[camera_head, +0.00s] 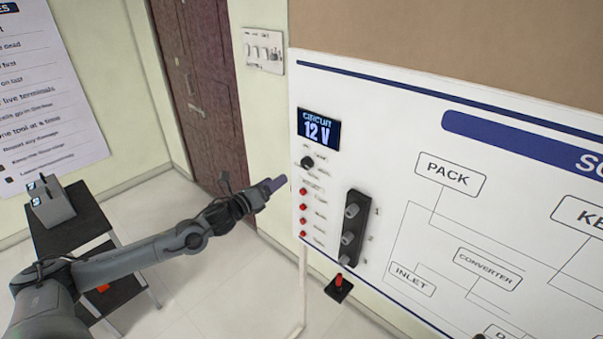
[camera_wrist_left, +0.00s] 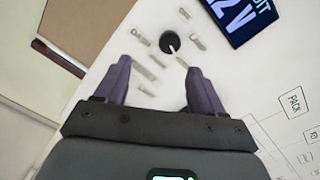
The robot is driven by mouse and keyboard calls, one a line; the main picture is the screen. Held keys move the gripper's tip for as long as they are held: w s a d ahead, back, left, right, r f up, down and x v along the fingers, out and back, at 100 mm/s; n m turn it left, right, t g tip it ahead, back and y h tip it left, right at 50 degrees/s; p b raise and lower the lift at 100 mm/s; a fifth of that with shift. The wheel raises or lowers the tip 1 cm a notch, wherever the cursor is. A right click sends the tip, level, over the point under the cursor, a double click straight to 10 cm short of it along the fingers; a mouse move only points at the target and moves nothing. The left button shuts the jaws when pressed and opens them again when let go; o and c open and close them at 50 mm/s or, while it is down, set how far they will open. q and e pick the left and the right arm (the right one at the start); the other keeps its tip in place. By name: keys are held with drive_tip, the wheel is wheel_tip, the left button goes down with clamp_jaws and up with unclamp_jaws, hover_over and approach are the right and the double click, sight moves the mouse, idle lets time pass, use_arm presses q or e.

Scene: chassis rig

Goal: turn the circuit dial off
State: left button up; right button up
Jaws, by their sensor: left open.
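The circuit dial (camera_head: 307,162) is a small round black knob on the white panel, just below the blue display (camera_head: 319,129) that reads "CIRCUIT 12 V". In the left wrist view the dial (camera_wrist_left: 169,42) has a white pointer mark and lies ahead of and between my fingertips. My left gripper (camera_head: 276,184) is to the left of the dial in the head view and a little lower. In the left wrist view its two purple fingers (camera_wrist_left: 158,80) are spread apart with nothing between them. The gripper is apart from the dial. My right gripper is not in view.
Red indicators (camera_head: 303,208) run down the panel below the dial. A black block with grey knobs (camera_head: 349,232) is mounted to their right. A red-topped black switch (camera_head: 338,285) is below. A black cart (camera_head: 75,232) stands at left. A wall switch plate (camera_head: 263,50) is above.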

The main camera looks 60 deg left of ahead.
sight(305, 164)
use_arm(q)
drive_tip(key=shift+m+h, duration=0.3)
drive_tip(key=shift+m, duration=0.3)
drive_tip(key=b+x, duration=0.1)
drive_tip(key=x, duration=0.2)
drive_tip(key=d+b+x, duration=0.1)
drive_tip(key=x, duration=0.1)
drive_tip(key=b+x, duration=0.1)
drive_tip(key=x, duration=0.2)
drive_tip(key=shift+w+d+r+b, duration=0.2)
drive_tip(key=shift+w+b, duration=0.1)
drive_tip(key=shift+w, duration=0.15)
drive_tip(key=shift+w+a+r+b, duration=0.1)
drive_tip(key=shift+w+a+b, duration=0.15)
drive_tip(key=shift+w+b, duration=0.35)
drive_tip(key=shift+w+a+b, duration=0.1)
drive_tip(key=shift+w+b, duration=0.3)
drive_tip(key=shift+b, duration=0.4)
drive_tip(key=shift+w+a+b, duration=0.1)
drive_tip(key=shift+w+b, duration=0.45)
drive_tip(key=shift+b, duration=0.25)
drive_tip(key=shift+w, duration=0.1)
